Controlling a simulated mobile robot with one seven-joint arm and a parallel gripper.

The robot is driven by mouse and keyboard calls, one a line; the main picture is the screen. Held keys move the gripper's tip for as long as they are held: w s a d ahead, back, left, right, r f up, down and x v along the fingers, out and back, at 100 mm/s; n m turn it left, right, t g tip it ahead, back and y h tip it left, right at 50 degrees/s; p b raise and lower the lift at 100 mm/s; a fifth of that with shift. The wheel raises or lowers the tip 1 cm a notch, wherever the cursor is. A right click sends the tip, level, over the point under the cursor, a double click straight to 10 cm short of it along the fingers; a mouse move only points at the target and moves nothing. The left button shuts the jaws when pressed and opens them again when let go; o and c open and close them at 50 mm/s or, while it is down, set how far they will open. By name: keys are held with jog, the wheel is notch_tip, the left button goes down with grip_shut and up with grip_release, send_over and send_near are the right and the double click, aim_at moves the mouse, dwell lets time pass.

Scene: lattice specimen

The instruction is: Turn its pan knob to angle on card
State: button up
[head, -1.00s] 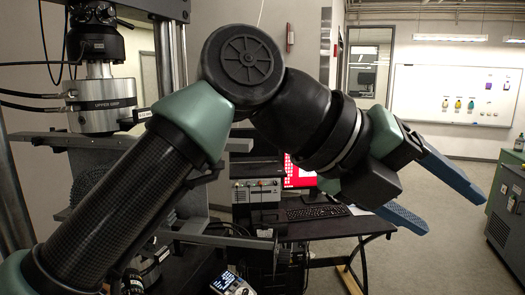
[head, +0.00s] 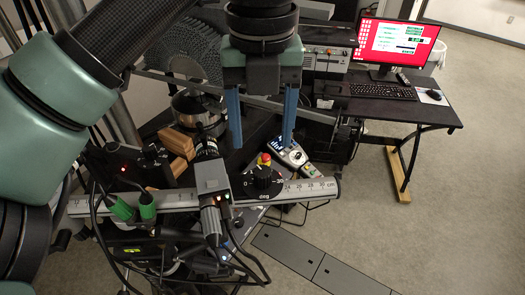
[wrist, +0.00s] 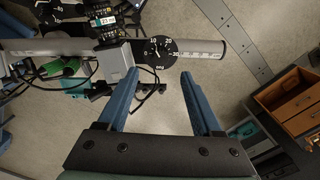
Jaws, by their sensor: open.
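The pan knob (head: 263,180) is a black round dial with white degree marks, mounted on a grey rail (head: 312,188) with a centimetre scale. In the wrist view the dial (wrist: 160,53) lies just beyond and between my fingertips. A grey camera body (head: 210,180) sits on the rail just left of the dial. My gripper (head: 262,141) points down above the dial, with its two blue fingers apart and nothing between them. In the wrist view my gripper (wrist: 160,74) is also open and empty. I cannot make out a card with an angle on it.
A red-and-yellow stop button (head: 264,160) and a handheld controller (head: 292,157) are close behind the dial. Cables and green connectors (head: 146,205) crowd the left. A desk with a monitor (head: 397,45) stands back right.

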aim_at(263, 171)
jog(key=shift+f+p, duration=1.25)
jog(key=shift+f, duration=2.35)
grip_shut()
